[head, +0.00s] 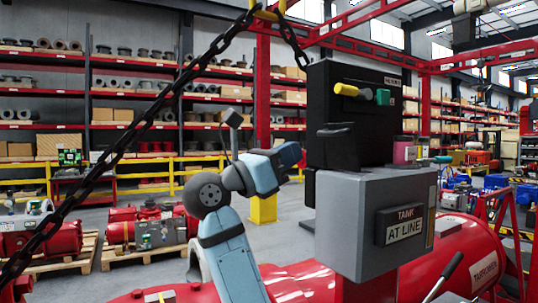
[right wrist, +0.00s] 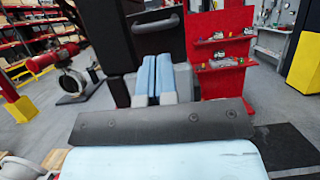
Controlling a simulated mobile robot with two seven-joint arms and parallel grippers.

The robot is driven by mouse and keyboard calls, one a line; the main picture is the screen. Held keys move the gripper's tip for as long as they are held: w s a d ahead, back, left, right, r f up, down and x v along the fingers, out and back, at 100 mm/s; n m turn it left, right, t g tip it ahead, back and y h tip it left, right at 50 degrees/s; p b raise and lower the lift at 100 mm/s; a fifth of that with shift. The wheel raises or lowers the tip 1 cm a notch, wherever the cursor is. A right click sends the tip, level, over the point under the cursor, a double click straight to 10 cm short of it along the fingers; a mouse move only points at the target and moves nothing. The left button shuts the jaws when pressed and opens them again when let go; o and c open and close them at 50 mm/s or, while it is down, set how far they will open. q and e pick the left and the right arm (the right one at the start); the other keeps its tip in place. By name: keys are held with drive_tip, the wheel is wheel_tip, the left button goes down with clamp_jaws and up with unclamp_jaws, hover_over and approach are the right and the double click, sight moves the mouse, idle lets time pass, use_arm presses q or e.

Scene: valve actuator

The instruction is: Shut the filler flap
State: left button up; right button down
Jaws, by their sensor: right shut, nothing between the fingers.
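A black housing (head: 385,88) stands upright on a grey tank box (head: 365,215) marked "TANK AT LINE". A dark plate with a lip (head: 337,147) stands out from its left front; it looks like the filler flap, raised, but I cannot be sure. My right gripper (head: 296,154) is shut and empty, just left of this plate, with a small apparent gap. In the right wrist view its blue fingers (right wrist: 155,78) lie together in front of a dark panel with a bar handle (right wrist: 156,27). Whether they touch it is unclear. My left gripper is not in view.
A yellow knob (head: 346,90) and a green knob (head: 383,97) stick out of the housing. A heavy chain (head: 125,145) hangs across the left. Red machinery (head: 470,250) lies below the tank box. A red tool panel (right wrist: 222,60) stands behind in the right wrist view.

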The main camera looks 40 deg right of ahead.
sight(327, 134)
drive_tip(key=p+x, duration=0.2)
drive_tip(key=x, duration=0.4)
drive_tip(key=shift+r, duration=0.1)
drive_tip(key=shift+s+d+r, duration=0.1)
drive_tip(key=shift+d, duration=0.45)
